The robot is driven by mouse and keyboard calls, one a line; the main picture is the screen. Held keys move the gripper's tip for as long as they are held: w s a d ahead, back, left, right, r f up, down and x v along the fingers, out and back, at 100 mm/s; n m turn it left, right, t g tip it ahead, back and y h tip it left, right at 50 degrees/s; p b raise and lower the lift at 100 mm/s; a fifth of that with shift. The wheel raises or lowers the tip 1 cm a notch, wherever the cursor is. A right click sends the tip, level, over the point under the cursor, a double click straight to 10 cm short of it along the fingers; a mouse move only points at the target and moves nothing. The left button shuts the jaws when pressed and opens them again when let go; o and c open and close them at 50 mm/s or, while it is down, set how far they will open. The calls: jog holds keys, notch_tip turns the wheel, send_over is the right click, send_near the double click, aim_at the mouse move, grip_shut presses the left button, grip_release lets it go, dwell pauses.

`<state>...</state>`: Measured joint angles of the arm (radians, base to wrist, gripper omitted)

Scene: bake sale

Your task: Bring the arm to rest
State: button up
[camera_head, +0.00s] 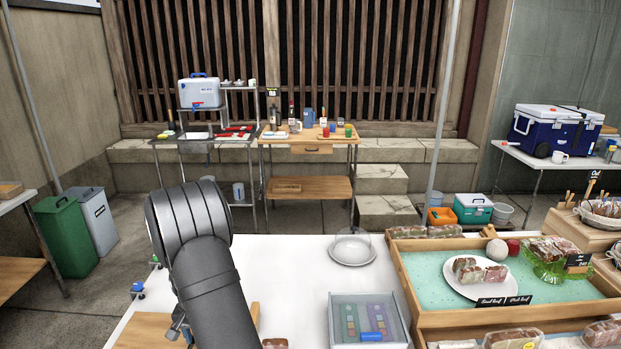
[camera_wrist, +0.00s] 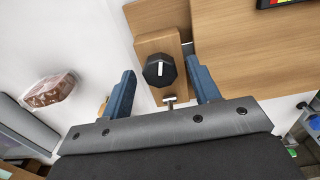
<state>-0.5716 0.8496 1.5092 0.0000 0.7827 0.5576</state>
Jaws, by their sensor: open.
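My gripper (camera_wrist: 163,80) shows in the wrist view with its two blue fingers spread apart. Nothing is clamped between them. A dark faceted knob (camera_wrist: 159,70) on a small wooden block (camera_wrist: 176,50) appears between the fingertips; I cannot tell how far below them it is. In the head view my arm rises from the bottom edge, left of centre, over the white table (camera_head: 290,275). My gripper's fingers cannot be made out there.
A wooden board (camera_head: 140,332) lies under my arm. A wrapped slice (camera_wrist: 48,90) lies beside the gripper in the wrist view. Right of my arm stand a clear-lidded box (camera_head: 338,303), a plate (camera_head: 353,252) and a wooden display tray (camera_head: 410,287). The table's middle is clear.

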jog(key=n, duration=0.4)
jog(key=shift+n, duration=0.4)
dwell(0.4)
